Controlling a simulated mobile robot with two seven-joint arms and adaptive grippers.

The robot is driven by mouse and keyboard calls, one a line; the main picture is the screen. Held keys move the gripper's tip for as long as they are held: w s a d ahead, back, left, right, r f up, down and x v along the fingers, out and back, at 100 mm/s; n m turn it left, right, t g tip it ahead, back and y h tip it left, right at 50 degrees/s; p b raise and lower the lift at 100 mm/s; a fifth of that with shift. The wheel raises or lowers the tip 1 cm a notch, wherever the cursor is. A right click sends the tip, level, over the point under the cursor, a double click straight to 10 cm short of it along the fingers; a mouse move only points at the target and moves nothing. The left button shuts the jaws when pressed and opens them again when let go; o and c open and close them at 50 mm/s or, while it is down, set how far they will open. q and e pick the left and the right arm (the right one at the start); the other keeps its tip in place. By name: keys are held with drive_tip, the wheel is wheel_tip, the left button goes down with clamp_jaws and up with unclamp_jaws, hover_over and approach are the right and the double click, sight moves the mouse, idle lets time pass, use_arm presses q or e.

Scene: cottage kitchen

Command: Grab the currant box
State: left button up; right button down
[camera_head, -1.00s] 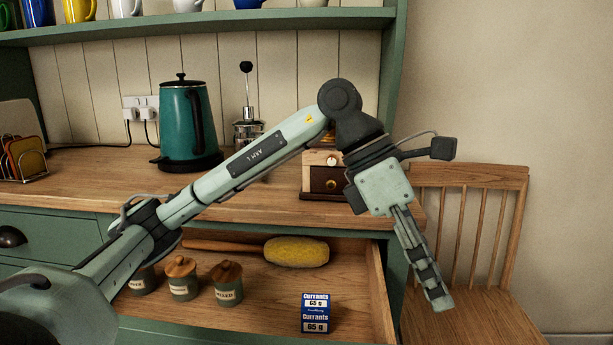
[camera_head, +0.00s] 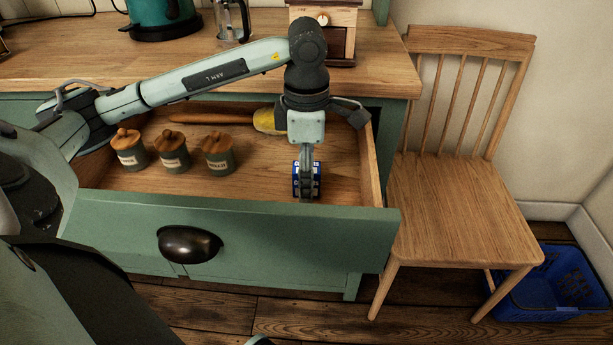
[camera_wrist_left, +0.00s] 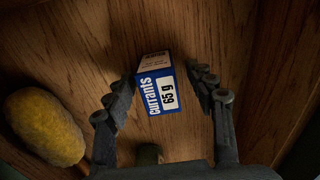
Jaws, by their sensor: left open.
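The currant box (camera_head: 297,180) is small, blue and white, and stands in the open drawer (camera_head: 230,222), toward its right side. My left gripper (camera_head: 307,190) points down into the drawer at the box and hides part of it in the head view. In the left wrist view the box (camera_wrist_left: 156,86) shows its "Currants 65 g" face between the two fingers of the left gripper (camera_wrist_left: 166,88). The fingers are open, one on each side, with a small gap visible at the sides. My right gripper is not in view.
Three lidded jars (camera_head: 172,152) stand at the drawer's left. A yellow-headed duster (camera_head: 268,122) lies at the back; its head also shows in the left wrist view (camera_wrist_left: 45,125). A wooden chair (camera_head: 455,210) and a blue basket (camera_head: 555,285) are to the right.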

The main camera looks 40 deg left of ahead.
use_arm(q)
drive_tip(key=shift+c, duration=0.6)
drive_tip(key=c, duration=1.1)
drive_tip(key=shift+c, duration=0.2)
